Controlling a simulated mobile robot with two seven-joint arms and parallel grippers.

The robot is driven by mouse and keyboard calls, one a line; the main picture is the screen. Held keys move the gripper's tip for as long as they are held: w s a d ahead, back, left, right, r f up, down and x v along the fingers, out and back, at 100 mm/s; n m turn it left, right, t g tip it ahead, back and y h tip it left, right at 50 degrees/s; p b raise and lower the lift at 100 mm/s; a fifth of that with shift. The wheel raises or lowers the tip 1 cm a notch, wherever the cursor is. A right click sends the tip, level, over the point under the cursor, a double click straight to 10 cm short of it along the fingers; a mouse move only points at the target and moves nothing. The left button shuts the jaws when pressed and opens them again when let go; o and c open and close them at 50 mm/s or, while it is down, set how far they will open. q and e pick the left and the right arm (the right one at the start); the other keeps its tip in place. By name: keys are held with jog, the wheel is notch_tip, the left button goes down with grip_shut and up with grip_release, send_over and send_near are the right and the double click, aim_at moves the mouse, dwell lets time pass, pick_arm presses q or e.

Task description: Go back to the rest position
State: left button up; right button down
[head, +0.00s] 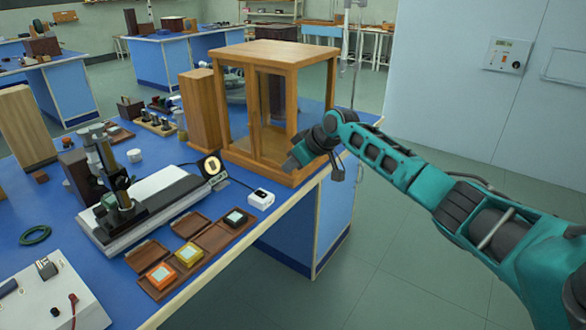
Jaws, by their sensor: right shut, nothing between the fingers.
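My right arm comes in from the right, teal and dark grey. My right gripper (292,164) is shut and empty. In the picture it lies in front of the lower part of the wooden glass-fronted cabinet (272,56), near the right edge of the blue bench (285,218). Whether it touches the cabinet I cannot tell. My left gripper and arm are not in view.
On the bench stand a spectrometer (115,190), a white box (261,199) and an open brown case (206,250) with orange, yellow and dark squares. A white board (85,290) lies at the front left. Free floor (400,260) lies right of the bench.

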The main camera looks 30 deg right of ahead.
dwell(0.6)
jog(key=s+a+f, duration=0.7)
jog(key=a+f, duration=0.1)
jog(key=f, duration=0.2)
jog(key=s+a+f, duration=0.7)
jog(key=f, duration=0.2)
jog(key=s+a+f+m+t+h, duration=0.1)
jog(key=s+a+m+t, duration=0.1)
jog(key=s, duration=1.6)
jog(key=shift+s+a+t, duration=0.4)
jog(key=shift+a+t, duration=0.2)
jog(key=shift+a, duration=0.5)
